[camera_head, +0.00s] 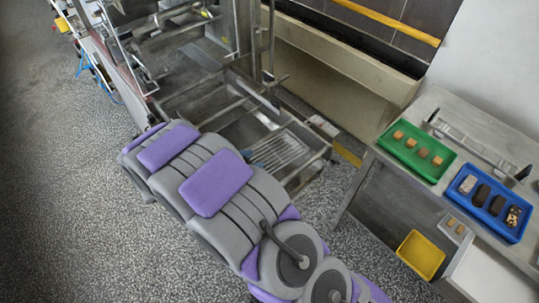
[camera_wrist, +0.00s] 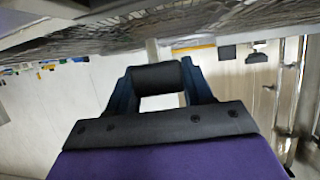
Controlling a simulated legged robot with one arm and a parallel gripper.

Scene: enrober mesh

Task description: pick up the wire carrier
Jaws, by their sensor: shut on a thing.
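My gripper (camera_wrist: 157,82) shows in the wrist view, its two dark blue fingers closed in on a black, roller-like piece between their tips. I take this piece to be part of the wire carrier, but the rest of what is held does not show clearly. In the head view my gripper cannot be made out; my own grey and purple links cover the middle of the picture. A wire grid (camera_head: 283,150) of thin parallel metal bars lies in the open metal frame of the machine, just beyond my links. I cannot tell whether it is joined to the held piece.
The steel machine (camera_head: 215,90) stands at the back. At right, a metal table (camera_head: 480,118) bears a green tray (camera_head: 387,147) with brown pieces and a blue tray (camera_head: 463,205) with filled compartments. A yellow tray (camera_head: 420,255) is lower. Speckled floor (camera_head: 60,200) at left is clear.

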